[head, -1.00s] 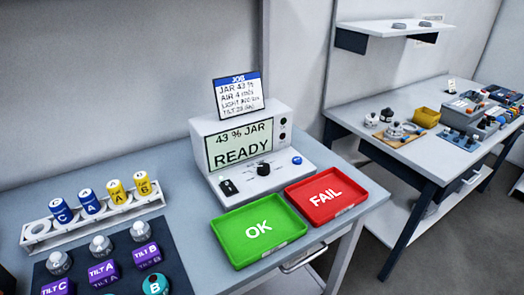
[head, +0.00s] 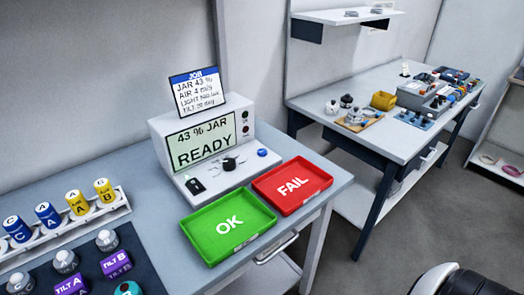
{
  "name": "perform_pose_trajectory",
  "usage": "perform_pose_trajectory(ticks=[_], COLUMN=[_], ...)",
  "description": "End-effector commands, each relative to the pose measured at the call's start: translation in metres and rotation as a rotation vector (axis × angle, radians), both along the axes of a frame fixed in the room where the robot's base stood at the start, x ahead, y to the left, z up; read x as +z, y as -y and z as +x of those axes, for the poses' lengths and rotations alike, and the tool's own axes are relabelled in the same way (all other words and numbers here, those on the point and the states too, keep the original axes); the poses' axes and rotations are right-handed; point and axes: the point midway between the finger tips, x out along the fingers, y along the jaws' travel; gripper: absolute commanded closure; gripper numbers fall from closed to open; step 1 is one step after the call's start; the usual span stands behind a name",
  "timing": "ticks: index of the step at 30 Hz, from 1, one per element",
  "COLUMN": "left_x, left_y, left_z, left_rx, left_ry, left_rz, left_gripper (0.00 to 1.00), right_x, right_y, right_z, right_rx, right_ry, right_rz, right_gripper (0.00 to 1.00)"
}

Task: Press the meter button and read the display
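The white meter (head: 165,132) stands on the near bench at the back. Its display (head: 203,143) reads "43 % JAR READY". A blue button (head: 262,152) sits on the right of its sloped front, beside a black knob (head: 230,164) and a small black part (head: 194,186) at the left. A job card (head: 197,91) on top reads JAR 43 %, AIR 4, LIGHT and TILT, with the smaller figures blurred. Neither gripper can be made out; a white and black rounded part, likely mine, shows at the bottom right.
A green OK tray (head: 228,226) and a red FAIL tray (head: 292,184) lie empty in front of the meter. A white rack (head: 118,208) of blue and yellow cylinders stands left, with a dark mat (head: 88,262) of sensors before it. A second bench (head: 357,147) stands behind, across floor space.

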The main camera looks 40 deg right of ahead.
Motion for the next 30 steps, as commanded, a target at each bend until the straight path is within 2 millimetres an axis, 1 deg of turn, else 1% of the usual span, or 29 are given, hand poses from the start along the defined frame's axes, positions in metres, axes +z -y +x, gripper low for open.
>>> perform_pose_trajectory(ticks=[1,6,7,30], left_x=[0.0,0.0,0.0,0.0], left_y=[0.0,0.0,0.0,-0.0002], left_z=[0.0,-0.0001,-0.0001,-0.0003], left_rx=[0.0,0.0,0.0,0.0], left_ry=[0.0,0.0,0.0,-0.001], left_rz=[0.0,0.0,0.0,0.0], left_gripper=[0.64,0.64,0.64,0.64], right_x=[0.0,0.0,0.0,0.0], right_y=[0.0,-0.0001,-0.0001,0.0002], right_z=[-0.0001,-0.0002,-0.0002,-0.0004], right_rx=[0.0,0.0,0.0,0.0], right_ry=[0.0,0.0,0.0,-0.001], right_rz=[0.0,0.0,0.0,0.0], right_gripper=[0.69,0.97,1.0,1.0])
